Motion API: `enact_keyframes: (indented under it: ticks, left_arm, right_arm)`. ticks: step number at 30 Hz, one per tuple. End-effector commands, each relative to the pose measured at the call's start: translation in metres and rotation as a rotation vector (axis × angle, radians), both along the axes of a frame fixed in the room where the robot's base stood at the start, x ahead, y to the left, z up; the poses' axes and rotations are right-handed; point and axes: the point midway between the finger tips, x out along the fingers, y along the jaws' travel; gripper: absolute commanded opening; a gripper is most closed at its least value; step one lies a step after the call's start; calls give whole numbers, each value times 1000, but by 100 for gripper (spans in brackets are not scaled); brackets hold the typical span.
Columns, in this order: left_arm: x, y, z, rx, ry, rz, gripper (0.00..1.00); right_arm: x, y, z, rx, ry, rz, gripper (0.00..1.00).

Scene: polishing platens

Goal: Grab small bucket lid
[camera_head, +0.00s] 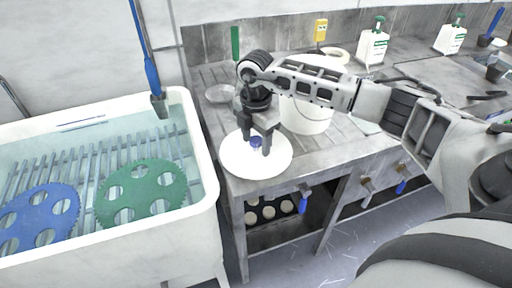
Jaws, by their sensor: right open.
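The small bucket lid (246,164) is a round white disc with a small blue knob (256,141) near its middle. It lies at the left front corner of the grey bench and seems to reach past the bench edge. My right gripper (257,149) points down over the lid, its fingers open on either side of the knob. I cannot tell whether the fingers touch the lid. A white bucket (308,117) stands just behind and right of the gripper, partly hidden by my right arm. My left gripper is not in view.
A white basin (206,185) with a rack, a green toothed disc (141,192) and a blue toothed disc (40,214) stands at left. White bottles (373,47) stand at the back of the grey bench (205,77).

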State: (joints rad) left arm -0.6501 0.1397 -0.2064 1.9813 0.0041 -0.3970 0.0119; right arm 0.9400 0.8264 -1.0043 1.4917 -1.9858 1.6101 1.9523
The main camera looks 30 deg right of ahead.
Motion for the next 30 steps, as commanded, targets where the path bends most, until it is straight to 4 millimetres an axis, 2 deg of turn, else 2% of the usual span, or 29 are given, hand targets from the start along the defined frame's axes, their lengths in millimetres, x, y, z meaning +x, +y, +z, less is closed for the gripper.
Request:
enact_keyframes:
  ticks: [8,13,14,24,30]
  left_arm:
    - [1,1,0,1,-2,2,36]
    - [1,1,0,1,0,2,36]
    - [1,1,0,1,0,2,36]
    - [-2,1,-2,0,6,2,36]
    - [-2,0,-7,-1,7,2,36]
  right_arm:
    - [0,0,-5,0,-1,0,55]
    - [0,0,-4,0,-1,0,8]
    - [0,0,-4,0,-1,0,5]
    - [1,0,-2,0,-2,1,5]
    - [1,0,15,1,-5,1,5]
